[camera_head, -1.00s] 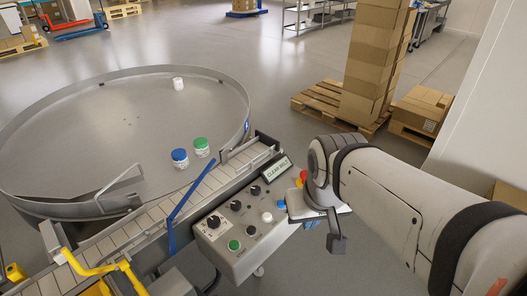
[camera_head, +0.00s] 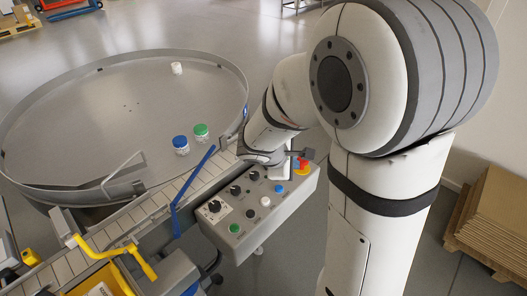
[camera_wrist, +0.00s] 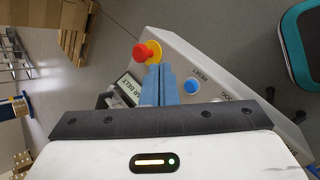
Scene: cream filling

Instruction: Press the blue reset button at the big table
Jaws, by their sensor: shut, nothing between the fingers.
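The blue reset button (camera_head: 279,189) sits on the grey control panel (camera_head: 255,238), near its right end. In the wrist view the blue button (camera_wrist: 191,87) lies just right of my fingertips, beside the printed word RESET. My gripper (camera_wrist: 158,68) is shut, its blue fingers together and empty. The fingers appear above the panel, between the blue button and the red emergency knob (camera_wrist: 141,53) on its yellow base. I cannot tell the exact height or whether they touch. In the head view my wrist is at the panel's far edge. The big round table (camera_head: 95,120) is behind.
The panel also carries a green button (camera_head: 234,228), a white button (camera_head: 265,201) and several black knobs. A conveyor (camera_head: 150,205) runs along the panel, with a blue rod (camera_head: 190,180) over it. Jars stand on the round table. Flat cardboard (camera_head: 490,205) lies at the right.

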